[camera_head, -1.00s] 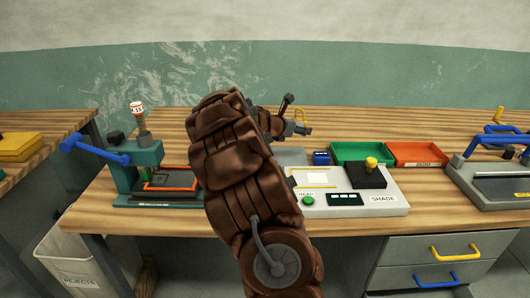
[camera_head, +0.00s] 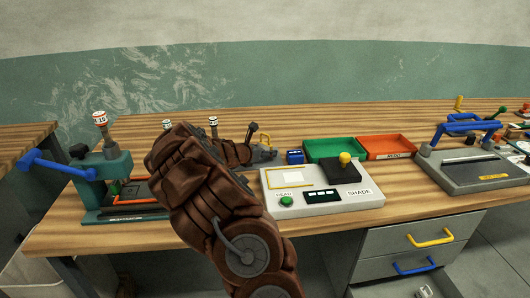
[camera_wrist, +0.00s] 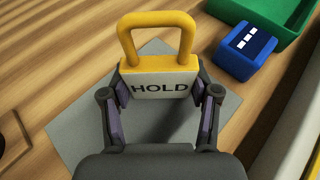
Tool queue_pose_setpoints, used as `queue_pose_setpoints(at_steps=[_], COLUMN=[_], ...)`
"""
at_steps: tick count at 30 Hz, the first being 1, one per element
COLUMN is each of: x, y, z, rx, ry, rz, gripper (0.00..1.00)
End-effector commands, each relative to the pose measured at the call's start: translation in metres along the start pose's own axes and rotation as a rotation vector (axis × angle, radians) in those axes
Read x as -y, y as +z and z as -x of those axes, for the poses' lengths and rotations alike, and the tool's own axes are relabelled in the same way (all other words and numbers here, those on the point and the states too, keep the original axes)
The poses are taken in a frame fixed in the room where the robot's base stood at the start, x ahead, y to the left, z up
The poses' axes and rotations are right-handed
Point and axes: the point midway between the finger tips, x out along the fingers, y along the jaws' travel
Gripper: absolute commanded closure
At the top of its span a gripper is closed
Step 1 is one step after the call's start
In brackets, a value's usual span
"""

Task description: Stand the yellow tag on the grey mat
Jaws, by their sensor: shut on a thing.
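The yellow tag (camera_wrist: 157,62) has a yellow loop handle and a pale face reading HOLD. In the wrist view my gripper (camera_wrist: 159,92) is shut on the sides of its face, with the loop pointing away at the top. The grey mat (camera_wrist: 82,115) lies on the wooden bench below the tag and gripper, and a dark shadow falls on it. I cannot tell whether the tag touches the mat. In the head view my gripper (camera_head: 265,154) is low over the bench, behind my arm, which hides the mat.
A blue block (camera_head: 294,157) stands close to the right of my gripper, before a green tray (camera_head: 333,149) and an orange tray (camera_head: 387,147). A pale console (camera_head: 318,210) lies nearer. A teal press (camera_head: 108,180) stands left. Bare bench lies behind my gripper.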

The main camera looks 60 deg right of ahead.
Motion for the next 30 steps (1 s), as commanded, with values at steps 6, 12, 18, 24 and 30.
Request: queue_pose_setpoints(at_steps=[6,12,18,24,30], x=[0.0009,0.0012,0.0013,0.0013,0.0012], y=[-0.0003,-0.0041,-0.0033,-0.0033,-0.0017], z=[-0.0009,-0.0027,-0.0024,-0.0024,-0.0016], rx=[0.000,0.000,0.000,0.000,0.000], ry=[-0.002,-0.002,-0.002,-0.002,-0.002], rz=[-0.001,-0.001,-0.001,-0.001,-0.001], gripper=[0.63,0.63,0.21,0.14,0.14])
